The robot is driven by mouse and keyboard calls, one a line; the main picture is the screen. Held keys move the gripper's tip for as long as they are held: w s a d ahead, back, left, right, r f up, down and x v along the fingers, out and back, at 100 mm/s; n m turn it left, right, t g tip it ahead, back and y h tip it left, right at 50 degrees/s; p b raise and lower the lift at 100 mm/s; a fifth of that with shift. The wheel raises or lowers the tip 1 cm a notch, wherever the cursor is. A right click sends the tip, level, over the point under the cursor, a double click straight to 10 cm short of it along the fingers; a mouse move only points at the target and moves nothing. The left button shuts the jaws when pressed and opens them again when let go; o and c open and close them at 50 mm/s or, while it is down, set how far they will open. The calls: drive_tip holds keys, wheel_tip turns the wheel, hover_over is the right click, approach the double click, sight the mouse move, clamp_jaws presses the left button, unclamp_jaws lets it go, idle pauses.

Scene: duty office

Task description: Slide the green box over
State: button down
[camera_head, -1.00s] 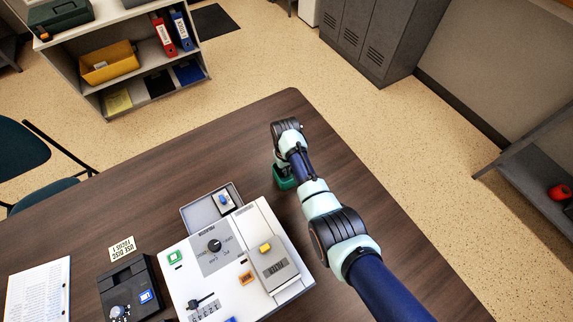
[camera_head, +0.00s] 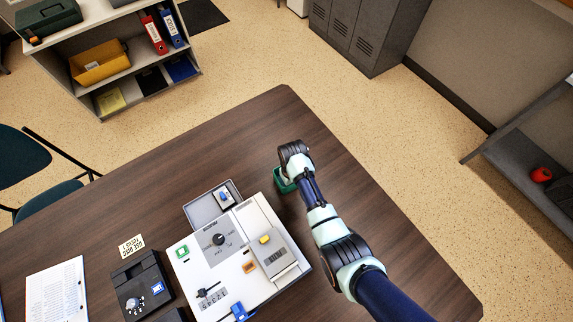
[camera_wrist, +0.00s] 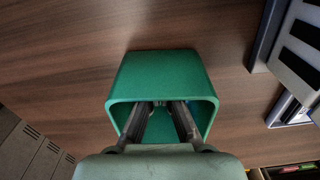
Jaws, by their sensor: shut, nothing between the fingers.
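The green box (camera_head: 284,184) stands on the dark wooden table, just right of the white control panel's small tray. My arm hides part of it in the head view. In the wrist view the green box (camera_wrist: 160,75) is hollow, with its open side facing the camera. My gripper (camera_wrist: 160,106) reaches into that opening, its two dark fingers inside the box's walls. The fingertips are close together and hold nothing. Whether they touch the inside of the box cannot be told.
The white control panel (camera_head: 205,258) with switches and a dial stands left of my arm. Its grey tray (camera_head: 203,211) is close to the box. A black device (camera_head: 133,281) and a paper sheet (camera_head: 57,292) lie further left. Bare table (camera_head: 290,115) stretches beyond the box to the corner.

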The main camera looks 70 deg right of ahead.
drive_tip(key=s+a+p, duration=0.6)
drive_tip(key=shift+s+r+p, duration=0.25)
drive_tip(key=shift+s+p, duration=0.05)
drive_tip(key=shift+p, duration=0.1)
drive_tip(key=shift+s+a+f, duration=0.1)
drive_tip(key=shift+a+f, duration=0.05)
drive_tip(key=shift+f, duration=0.1)
drive_tip(key=w+d+b, duration=0.2)
drive_tip(key=shift+w+d+f, duration=0.15)
drive_tip(key=shift+w+f, duration=0.1)
drive_tip(key=shift+w, duration=0.05)
drive_tip(key=r, duration=0.1)
drive_tip(key=r+p, duration=0.1)
drive_tip(key=w+d+r, duration=0.1)
drive_tip(key=shift+p, duration=0.3)
wheel_tip(320, 180, up, 8)
drive_tip(key=p, duration=0.1)
drive_tip(key=shift+s+a+f+p, duration=0.25)
drive_tip(key=shift+s+a+p, duration=0.05)
drive_tip(key=shift+s, duration=0.05)
